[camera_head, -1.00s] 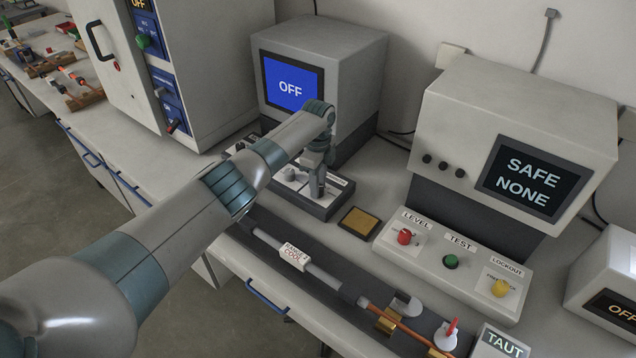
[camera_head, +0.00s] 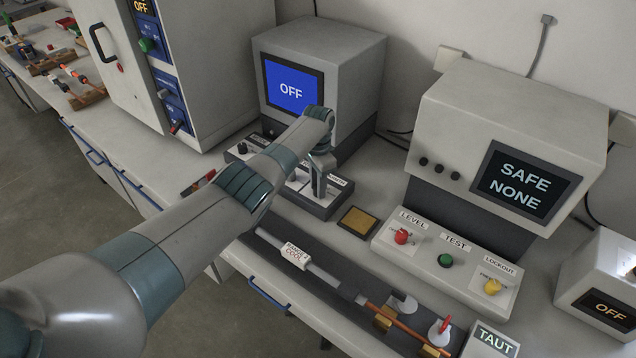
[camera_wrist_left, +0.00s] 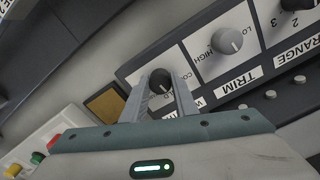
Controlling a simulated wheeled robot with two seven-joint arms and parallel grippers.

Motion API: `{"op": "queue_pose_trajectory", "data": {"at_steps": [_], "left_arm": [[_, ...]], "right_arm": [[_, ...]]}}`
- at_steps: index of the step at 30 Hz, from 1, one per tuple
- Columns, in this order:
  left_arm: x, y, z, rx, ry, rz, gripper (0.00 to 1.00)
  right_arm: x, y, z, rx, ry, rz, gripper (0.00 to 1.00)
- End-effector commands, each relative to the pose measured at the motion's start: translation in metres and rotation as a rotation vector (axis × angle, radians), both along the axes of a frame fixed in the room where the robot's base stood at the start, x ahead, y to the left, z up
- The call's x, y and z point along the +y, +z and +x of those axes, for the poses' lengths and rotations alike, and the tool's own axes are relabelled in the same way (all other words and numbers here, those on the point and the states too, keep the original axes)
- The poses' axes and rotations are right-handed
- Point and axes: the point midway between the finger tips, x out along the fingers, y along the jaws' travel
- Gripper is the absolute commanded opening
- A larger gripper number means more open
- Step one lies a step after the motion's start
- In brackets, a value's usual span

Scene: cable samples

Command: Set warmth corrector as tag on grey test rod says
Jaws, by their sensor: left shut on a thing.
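The grey test rod (camera_head: 327,278) lies in the dark bench channel. Its white tag (camera_head: 296,254) appears to read "RANGE 2 COOL". The control box (camera_head: 317,207) sits below the monitor (camera_head: 291,88), which reads OFF. In the left wrist view, my left gripper (camera_wrist_left: 160,84) is shut on a dark knob (camera_wrist_left: 160,77). Labels beginning "CO" and "W" show partly beside it; the fingers hide the rest, and I cannot read the knob's setting. Beside it are a grey TRIM knob (camera_wrist_left: 227,41) marked LOW and HIGH, and a RANGE knob (camera_wrist_left: 291,4). My right gripper is out of view.
A brown pad (camera_head: 357,222) lies right of the control box. A second machine (camera_head: 500,150) reads SAFE NONE, above a panel with red LEVEL (camera_head: 401,236), green TEST (camera_head: 445,260) and yellow LOCKOUT (camera_head: 492,286) knobs. A TAUT display (camera_head: 493,342) stands at the front right.

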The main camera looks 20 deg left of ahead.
Motion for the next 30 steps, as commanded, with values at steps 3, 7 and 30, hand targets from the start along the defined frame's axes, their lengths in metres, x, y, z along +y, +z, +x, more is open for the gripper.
{"op": "queue_pose_trajectory", "data": {"at_steps": [3, 7, 30], "left_arm": [[-0.001, 0.003, 0.000, -0.001, 0.109, -0.001, 0.04], [-0.001, 0.003, 0.000, -0.001, 0.233, -0.001, 0.04], [-0.001, 0.002, 0.001, -0.002, 0.857, 0.000, 0.04]], "right_arm": [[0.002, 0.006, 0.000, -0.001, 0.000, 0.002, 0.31], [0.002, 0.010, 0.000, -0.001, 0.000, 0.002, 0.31], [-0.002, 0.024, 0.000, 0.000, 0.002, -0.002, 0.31]]}}
